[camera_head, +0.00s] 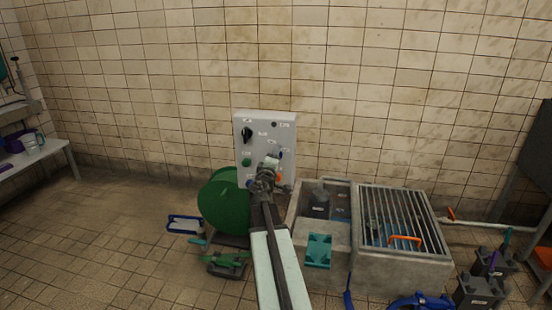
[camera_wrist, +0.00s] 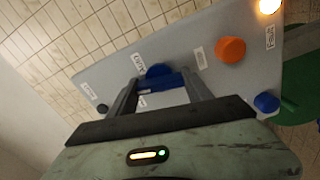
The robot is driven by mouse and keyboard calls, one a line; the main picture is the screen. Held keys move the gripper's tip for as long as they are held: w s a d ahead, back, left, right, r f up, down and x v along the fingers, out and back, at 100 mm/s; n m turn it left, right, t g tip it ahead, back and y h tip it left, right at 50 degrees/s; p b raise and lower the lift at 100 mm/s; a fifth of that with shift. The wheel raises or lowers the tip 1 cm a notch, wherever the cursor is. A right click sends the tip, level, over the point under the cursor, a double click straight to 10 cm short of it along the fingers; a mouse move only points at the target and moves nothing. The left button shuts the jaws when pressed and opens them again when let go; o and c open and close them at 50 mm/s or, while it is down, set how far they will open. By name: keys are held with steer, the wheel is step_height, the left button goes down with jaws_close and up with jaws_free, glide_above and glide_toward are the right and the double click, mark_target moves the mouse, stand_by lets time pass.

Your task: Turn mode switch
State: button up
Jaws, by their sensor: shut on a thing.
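A grey control panel (camera_head: 265,130) stands against the tiled wall in the head view, and its face fills much of the wrist view (camera_wrist: 205,40). My gripper (camera_head: 270,165) is at the panel's lower right part in the head view. In the wrist view my gripper (camera_wrist: 166,84) is shut on a blue switch knob (camera_wrist: 158,70), with a finger on each side of its bar. The fingers hide part of the knob and a label. I cannot read which label names the mode switch. A black rotary knob (camera_head: 247,134) sits at the panel's upper left.
Near the held knob are an orange knob (camera_wrist: 230,50), another blue knob (camera_wrist: 266,102) and a lit lamp (camera_wrist: 268,6). A green hose reel (camera_head: 222,203) stands left below the panel. A concrete basin (camera_head: 400,270) with a metal grate is at the right.

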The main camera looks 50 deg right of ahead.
steer(key=shift+w+a+n, duration=0.1)
steer(key=shift+a+n, duration=0.05)
steer(key=shift+n, duration=0.95)
steer(key=o, duration=1.4)
steer(key=shift+c, duration=0.2)
steer(key=v, duration=0.7)
steer(key=shift+s+a, duration=0.25)
